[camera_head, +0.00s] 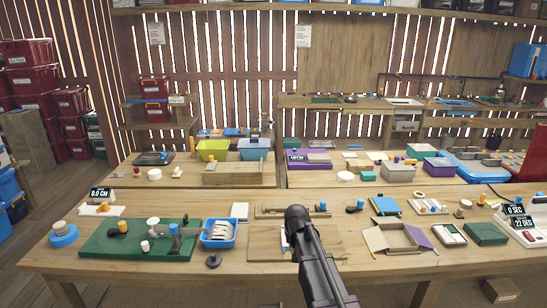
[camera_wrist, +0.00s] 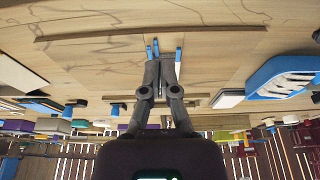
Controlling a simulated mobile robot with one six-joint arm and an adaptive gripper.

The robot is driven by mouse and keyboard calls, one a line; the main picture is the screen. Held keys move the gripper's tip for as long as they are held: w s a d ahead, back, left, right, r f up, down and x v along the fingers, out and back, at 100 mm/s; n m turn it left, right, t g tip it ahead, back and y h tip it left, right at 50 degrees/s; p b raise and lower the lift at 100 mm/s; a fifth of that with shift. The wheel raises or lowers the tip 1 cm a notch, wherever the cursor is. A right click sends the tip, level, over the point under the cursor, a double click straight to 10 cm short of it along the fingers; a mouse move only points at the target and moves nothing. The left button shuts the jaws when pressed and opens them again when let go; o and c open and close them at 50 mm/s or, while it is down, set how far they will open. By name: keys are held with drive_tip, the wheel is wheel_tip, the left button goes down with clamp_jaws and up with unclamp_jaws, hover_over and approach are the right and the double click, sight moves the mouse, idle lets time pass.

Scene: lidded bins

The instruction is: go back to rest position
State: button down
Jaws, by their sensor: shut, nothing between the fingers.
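My gripper (camera_wrist: 164,56) shows in the wrist view, its two dark fingers close together over a wooden board (camera_wrist: 225,55) on the bench. Narrow blue and white pieces show at the fingertips; I cannot tell whether they belong to the fingers or lie behind them. Nothing is visibly held. In the head view my dark arm reaches up from the bottom over the front bench, above the same board (camera_head: 331,250). The fingers are mostly hidden behind the arm there.
On the front bench (camera_head: 150,264), a blue tray (camera_head: 218,244) with pale items and a green mat (camera_head: 104,246) stand left of my arm. An open box (camera_head: 396,242) and a green box (camera_head: 486,234) stand right. Lidded red bins (camera_head: 29,81) are stacked far left.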

drive_tip(key=s+d+g, duration=0.1)
drive_tip(key=s+d, duration=0.3)
drive_tip(key=s, duration=0.7)
drive_tip(key=s+d+g+p, duration=0.1)
drive_tip(key=s+d, duration=0.3)
drive_tip(key=s, duration=0.7)
drive_tip(key=shift+s+d+r+g, duration=0.2)
drive_tip(key=shift+s+r+g, duration=0.15)
drive_tip(key=shift+g, duration=0.35)
